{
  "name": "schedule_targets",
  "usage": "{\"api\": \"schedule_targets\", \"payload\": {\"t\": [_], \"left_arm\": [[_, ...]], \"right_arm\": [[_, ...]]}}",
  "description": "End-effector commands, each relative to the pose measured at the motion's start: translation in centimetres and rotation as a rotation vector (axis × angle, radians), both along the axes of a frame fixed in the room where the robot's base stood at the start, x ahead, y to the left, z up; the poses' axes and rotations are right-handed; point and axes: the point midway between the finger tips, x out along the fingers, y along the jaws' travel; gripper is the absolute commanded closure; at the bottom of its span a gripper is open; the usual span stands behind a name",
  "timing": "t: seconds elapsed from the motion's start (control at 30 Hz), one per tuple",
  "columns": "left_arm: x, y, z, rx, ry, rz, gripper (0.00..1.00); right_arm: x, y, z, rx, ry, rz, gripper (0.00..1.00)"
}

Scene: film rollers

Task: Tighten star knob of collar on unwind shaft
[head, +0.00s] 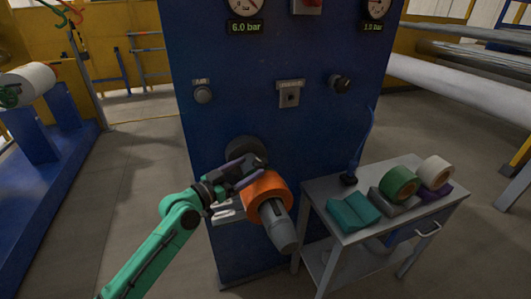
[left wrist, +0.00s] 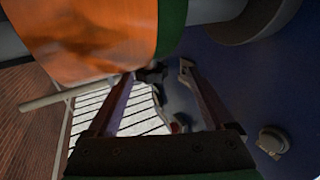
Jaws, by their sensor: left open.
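The unwind shaft sticks out of the blue cabinet, with its grey end (head: 283,236) toward me. An orange roll (head: 268,187) sits around it. The roll also fills the upper left of the left wrist view (left wrist: 75,40), with a green band at its edge. I cannot make out a collar or star knob clearly; they may be hidden by the roll or gripper. My left gripper (head: 240,188) is open beside the left side of the roll, close to it. Its two fingers stand apart in the left wrist view (left wrist: 157,75), with nothing clearly held between them. My right gripper is not in view.
The blue cabinet (head: 210,120) stands behind the shaft, with a dark round flange (head: 240,149) at its base. A grey cart (head: 330,218) at the right holds a green roll (head: 398,183), a white roll (head: 436,172) and a folded teal cloth (head: 353,211).

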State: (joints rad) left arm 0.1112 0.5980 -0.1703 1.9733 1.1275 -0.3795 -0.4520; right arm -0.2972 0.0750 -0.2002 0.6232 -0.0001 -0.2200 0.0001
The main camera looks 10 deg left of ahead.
Motion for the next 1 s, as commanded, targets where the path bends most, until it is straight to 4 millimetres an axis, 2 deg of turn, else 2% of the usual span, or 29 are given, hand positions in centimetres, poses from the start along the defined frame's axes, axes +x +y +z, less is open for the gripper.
{"api": "schedule_targets", "payload": {"t": [0.03,0.1,0.3,0.4,0.6,0.63,0.83,0.87,1.0], "left_arm": [[1.2,-0.8,0.8,-0.007,-0.002,0.000,0.14],[2.8,-1.7,0.6,-0.005,0.000,0.000,0.14],[5.9,-3.7,0.2,-0.002,0.000,-0.001,0.14],[6.4,-4.0,0.0,0.001,0.001,0.000,0.14],[6.5,-4.0,-0.1,0.001,0.001,0.000,0.14],[6.5,-4.0,-0.1,0.001,0.001,0.000,0.18],[6.4,-4.0,-0.1,0.001,0.001,-0.001,0.94],[6.4,-4.0,-0.1,0.001,0.001,-0.001,0.99],[6.4,-4.0,-0.1,0.001,0.001,-0.001,0.99]], "right_arm": [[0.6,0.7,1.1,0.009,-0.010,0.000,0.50],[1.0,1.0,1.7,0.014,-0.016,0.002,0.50],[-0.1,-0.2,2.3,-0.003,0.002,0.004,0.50],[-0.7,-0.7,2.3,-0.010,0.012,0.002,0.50],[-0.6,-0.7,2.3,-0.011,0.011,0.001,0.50],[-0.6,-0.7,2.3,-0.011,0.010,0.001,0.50],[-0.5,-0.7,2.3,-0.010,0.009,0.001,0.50],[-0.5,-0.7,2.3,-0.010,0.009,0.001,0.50],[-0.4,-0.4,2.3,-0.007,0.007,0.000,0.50]]}}
